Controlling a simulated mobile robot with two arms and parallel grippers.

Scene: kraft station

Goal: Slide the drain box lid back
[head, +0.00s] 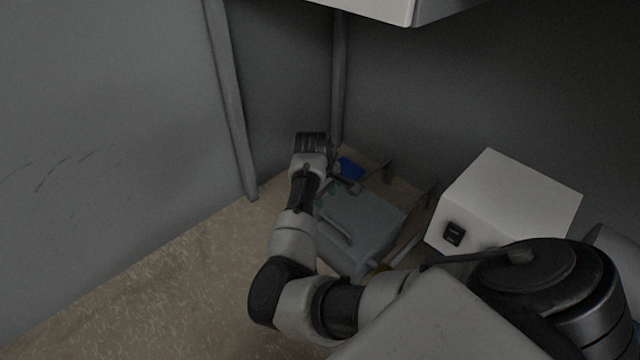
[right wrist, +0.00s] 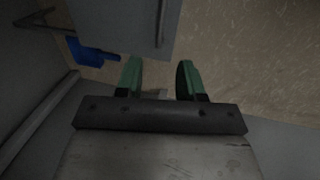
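The drain box (head: 372,228) is a grey box low on the floor in the corner, with a flat grey lid on top. A thin bar-like handle (head: 336,226) runs along the lid's left part. In the right wrist view the grey lid (right wrist: 115,28) fills the top, with the bar (right wrist: 161,24) near its right edge. My right gripper (head: 326,195) is at the box's far left side, partly hidden by my own wrist. In the right wrist view its green fingers (right wrist: 160,72) are apart, with nothing held between them. Whether they touch the box is unclear. My left gripper is out of view.
A white box (head: 507,205) with a black switch stands right of the drain box. A blue object (head: 349,168) lies behind it, also in the right wrist view (right wrist: 90,52). Grey pipes (head: 232,100) run up the walls. The speckled floor (head: 170,270) at left is clear.

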